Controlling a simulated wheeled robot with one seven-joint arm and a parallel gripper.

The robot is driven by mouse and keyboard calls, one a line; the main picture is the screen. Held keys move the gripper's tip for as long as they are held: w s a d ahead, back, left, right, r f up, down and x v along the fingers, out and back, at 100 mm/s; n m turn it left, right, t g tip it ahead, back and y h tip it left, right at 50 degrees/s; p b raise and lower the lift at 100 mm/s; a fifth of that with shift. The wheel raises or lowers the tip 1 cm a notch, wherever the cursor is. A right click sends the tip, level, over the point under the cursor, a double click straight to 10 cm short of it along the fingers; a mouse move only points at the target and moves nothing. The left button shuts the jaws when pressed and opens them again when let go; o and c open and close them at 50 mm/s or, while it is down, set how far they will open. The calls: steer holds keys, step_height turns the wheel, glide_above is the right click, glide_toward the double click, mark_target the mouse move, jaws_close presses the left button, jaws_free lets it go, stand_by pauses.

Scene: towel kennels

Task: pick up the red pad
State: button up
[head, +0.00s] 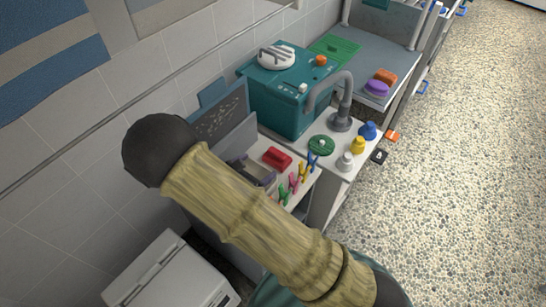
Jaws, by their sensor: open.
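A red block-shaped item (277,157), which looks like the red pad, lies on a white surface (296,167) near the middle of the head view. It sits beyond my arm, which crosses the foreground from the lower right to a dark rounded joint at the upper left. A grey-purple container lies just left of the red pad, partly hidden by my arm. My gripper is not visible in this view.
A teal box (284,100) stands behind the pad, with a grey tap (340,112) and small coloured knobs (358,145) to the right. A white bin (167,277) stands at lower left. A grey table (372,62) holds orange and purple items. Pebbled floor at right is largely open.

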mark_target(274, 156)
steer(key=shift+x, duration=1.95)
steer(key=shift+p+x, duration=0.3)
steer(key=shift+x, duration=2.25)
steer(key=shift+d, duration=0.1)
steer(key=c, duration=1.1)
